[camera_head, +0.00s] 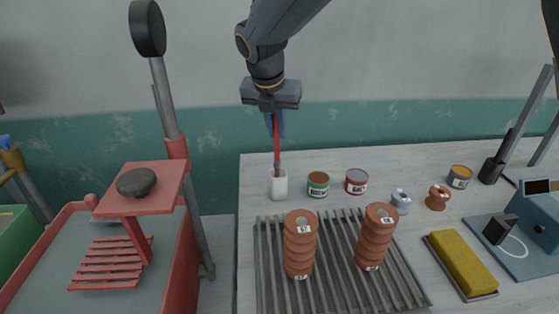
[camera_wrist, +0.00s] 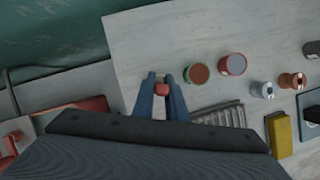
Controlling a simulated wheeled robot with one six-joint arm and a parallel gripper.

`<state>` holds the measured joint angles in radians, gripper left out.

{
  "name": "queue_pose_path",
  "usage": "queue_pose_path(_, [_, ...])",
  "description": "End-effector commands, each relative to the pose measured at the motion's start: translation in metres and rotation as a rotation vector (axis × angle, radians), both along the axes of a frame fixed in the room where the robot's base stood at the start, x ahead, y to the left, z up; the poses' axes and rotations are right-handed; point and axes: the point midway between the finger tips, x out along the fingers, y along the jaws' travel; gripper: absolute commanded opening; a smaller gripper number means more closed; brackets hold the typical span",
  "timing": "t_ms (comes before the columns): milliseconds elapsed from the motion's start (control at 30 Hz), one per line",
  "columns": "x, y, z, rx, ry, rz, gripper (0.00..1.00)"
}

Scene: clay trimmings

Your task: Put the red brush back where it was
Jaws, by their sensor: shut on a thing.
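The red brush (camera_head: 277,150) hangs upright, handle up, below my gripper (camera_head: 274,124). My gripper's blue fingers are shut on its top. In the wrist view, the brush's round red end (camera_wrist: 161,89) shows between the fingertips of my gripper (camera_wrist: 161,84). A small white cup (camera_head: 279,187) stands on the table directly below. The brush's lower end reaches the cup's mouth and seems to be inside it; how deep I cannot tell. In the wrist view the cup is mostly hidden behind the brush and fingers.
A green-banded tin (camera_head: 318,190) and a red tin (camera_head: 356,187) stand just right of the cup. A slatted rack (camera_head: 337,270) with two stacks of brown discs is in front. A yellow sponge-like block (camera_head: 461,263) lies at right. The table's left edge is close to the cup.

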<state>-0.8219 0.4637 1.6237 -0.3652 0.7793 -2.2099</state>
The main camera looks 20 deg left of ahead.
Motion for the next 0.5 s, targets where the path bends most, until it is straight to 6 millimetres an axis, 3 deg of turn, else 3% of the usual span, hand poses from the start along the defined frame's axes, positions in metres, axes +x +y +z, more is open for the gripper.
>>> queue_pose_path(100, [0.002, -0.004, -0.018, -0.001, 0.001, -0.005, 0.00])
queue_pose_path(500, [0.002, -0.004, -0.058, -0.002, 0.001, -0.006, 0.00])
